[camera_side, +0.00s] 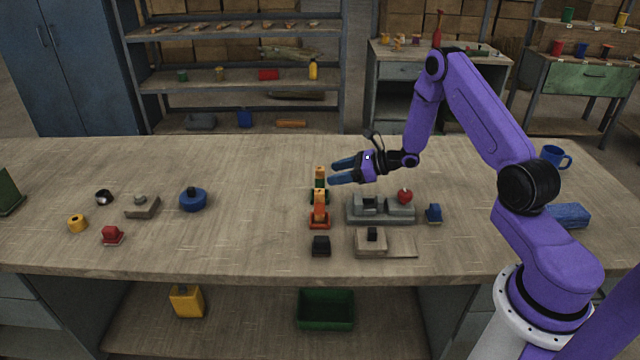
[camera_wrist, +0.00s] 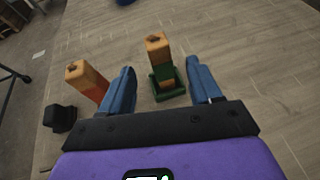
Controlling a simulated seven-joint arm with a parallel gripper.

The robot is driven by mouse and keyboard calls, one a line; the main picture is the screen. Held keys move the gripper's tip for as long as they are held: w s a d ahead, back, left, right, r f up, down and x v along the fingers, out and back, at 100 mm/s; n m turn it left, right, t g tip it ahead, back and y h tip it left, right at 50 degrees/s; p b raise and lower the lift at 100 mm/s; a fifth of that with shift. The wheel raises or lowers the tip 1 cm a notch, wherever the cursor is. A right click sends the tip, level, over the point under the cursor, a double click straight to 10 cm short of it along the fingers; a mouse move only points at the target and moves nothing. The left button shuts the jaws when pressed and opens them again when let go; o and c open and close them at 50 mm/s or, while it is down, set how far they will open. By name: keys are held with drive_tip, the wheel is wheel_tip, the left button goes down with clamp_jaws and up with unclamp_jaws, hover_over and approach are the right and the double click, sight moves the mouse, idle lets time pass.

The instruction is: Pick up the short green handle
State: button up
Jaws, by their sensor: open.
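The green handle (camera_side: 319,184) stands upright on the workbench, with a tan wooden top and a green lower part and foot. In the wrist view the green handle (camera_wrist: 165,77) stands between the two blue fingers of my gripper (camera_wrist: 160,66), nearer the middle than either finger. In the side view my gripper (camera_side: 333,172) points left, with its fingertips just right of the handle's top. The fingers are open and hold nothing. Whether either finger touches the handle cannot be told.
A similar orange handle (camera_side: 320,211) stands just in front; it also shows left of my fingers in the wrist view (camera_wrist: 88,82). A grey fixture (camera_side: 380,209) lies to the right.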

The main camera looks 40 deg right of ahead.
sight(320, 183)
drive_tip(key=shift+x, duration=4.05)
drive_tip(key=shift+f, duration=0.1)
drive_tip(key=c, duration=1)
